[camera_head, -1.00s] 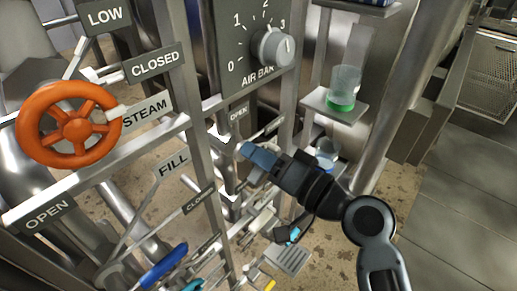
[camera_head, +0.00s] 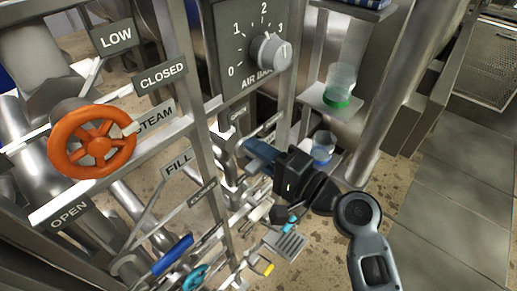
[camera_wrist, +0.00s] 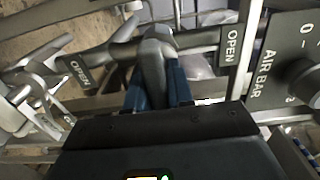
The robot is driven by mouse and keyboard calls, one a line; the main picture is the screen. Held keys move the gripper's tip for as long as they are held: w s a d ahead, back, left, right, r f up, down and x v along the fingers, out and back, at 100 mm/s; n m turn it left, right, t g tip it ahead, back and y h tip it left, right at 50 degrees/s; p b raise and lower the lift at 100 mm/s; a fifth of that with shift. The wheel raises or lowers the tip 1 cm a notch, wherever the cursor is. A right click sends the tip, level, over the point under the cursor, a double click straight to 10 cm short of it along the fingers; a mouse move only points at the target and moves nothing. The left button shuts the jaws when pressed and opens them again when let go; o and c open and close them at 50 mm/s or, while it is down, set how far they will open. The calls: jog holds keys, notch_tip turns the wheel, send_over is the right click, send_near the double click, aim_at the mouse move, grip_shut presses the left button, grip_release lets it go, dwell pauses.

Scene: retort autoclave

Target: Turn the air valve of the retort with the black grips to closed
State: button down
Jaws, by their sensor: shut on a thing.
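My gripper (camera_head: 260,152) reaches into the pipework below the air gauge panel in the head view. In the wrist view, its two blue fingers (camera_wrist: 157,88) are shut on a grey metal lever (camera_wrist: 153,52), one finger on each side. The lever joins a metal pipe that runs across the picture. An OPEN plate (camera_wrist: 232,44) is to the right of the lever, and another OPEN plate (camera_wrist: 80,72) is to its left. In the head view the gripper hides the lever. No black grips can be made out, and I cannot read the valve's position.
The AIR BAR dial (camera_head: 270,52) is above my gripper. An orange STEAM handwheel (camera_head: 92,141) is at left, with a blue lever (camera_head: 172,254) below. Shelves with a green-bottomed beaker (camera_head: 339,88) and a blue-bottomed one (camera_head: 322,149) stand close right. Floor at right is clear.

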jog(key=shift+d, duration=0.1)
dwell(0.3)
jog(key=c, duration=1.1)
grip_release()
jog(key=shift+b+v, duration=0.65)
jog(key=shift+v, duration=3.25)
